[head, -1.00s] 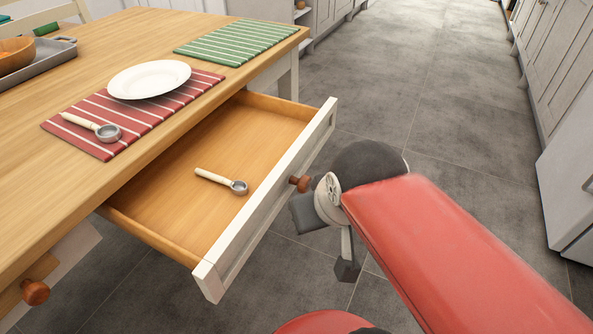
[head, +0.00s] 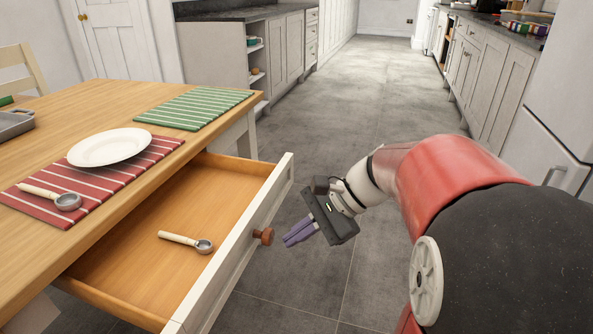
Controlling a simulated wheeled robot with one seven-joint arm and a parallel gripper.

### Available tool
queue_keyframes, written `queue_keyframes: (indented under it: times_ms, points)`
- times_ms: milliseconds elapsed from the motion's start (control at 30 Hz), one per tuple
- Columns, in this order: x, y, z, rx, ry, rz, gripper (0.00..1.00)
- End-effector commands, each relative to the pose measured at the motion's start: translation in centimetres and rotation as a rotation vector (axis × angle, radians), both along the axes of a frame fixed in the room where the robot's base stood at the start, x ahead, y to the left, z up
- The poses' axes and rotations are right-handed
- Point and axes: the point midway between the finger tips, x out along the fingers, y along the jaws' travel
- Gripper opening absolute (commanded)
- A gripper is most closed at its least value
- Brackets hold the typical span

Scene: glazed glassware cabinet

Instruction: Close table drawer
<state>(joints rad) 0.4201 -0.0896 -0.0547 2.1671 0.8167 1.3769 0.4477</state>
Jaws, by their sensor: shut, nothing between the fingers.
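The table drawer (head: 240,247) is pulled well out from the wooden table (head: 110,105). It has a white front and a round brown knob (head: 264,236). A scoop (head: 186,241) with a pale handle and metal bowl lies inside on the drawer floor. My gripper (head: 290,240) is shut and empty. Its purple fingers point left toward the drawer front, a little to the right of the knob, with a gap visible between them.
On the table are a white plate (head: 110,147) on a red striped mat (head: 150,160), a second scoop (head: 58,199), a green striped mat (head: 194,108) and a grey tray (head: 14,124). Open grey floor (head: 330,120) lies behind, with cabinets on both sides.

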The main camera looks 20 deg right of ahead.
Motion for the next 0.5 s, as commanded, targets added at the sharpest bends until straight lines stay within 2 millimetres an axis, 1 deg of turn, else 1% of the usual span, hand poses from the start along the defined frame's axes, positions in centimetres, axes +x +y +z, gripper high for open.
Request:
queue_keyframes:
  times_ms: [33,67,100,167,200,233,300,400,500]
  points:
    - [1.6,-1.4,-0.1,0.100,0.048,-0.081,0.00]
    - [2.6,-2.2,0.0,0.166,0.073,-0.129,0.00]
    - [4.0,-3.5,0.2,0.259,0.108,-0.196,0.00]
    - [5.9,-5.8,0.4,0.401,0.150,-0.291,0.00]
    - [7.1,-7.5,0.6,0.491,0.171,-0.348,0.00]
    - [7.8,-8.8,0.7,0.555,0.183,-0.387,0.00]
    - [9.2,-11.6,0.7,0.684,0.205,-0.459,0.00]
    - [10.3,-14.8,0.7,0.817,0.217,-0.527,0.00]
    - [10.8,-16.7,0.7,0.891,0.219,-0.561,0.00]
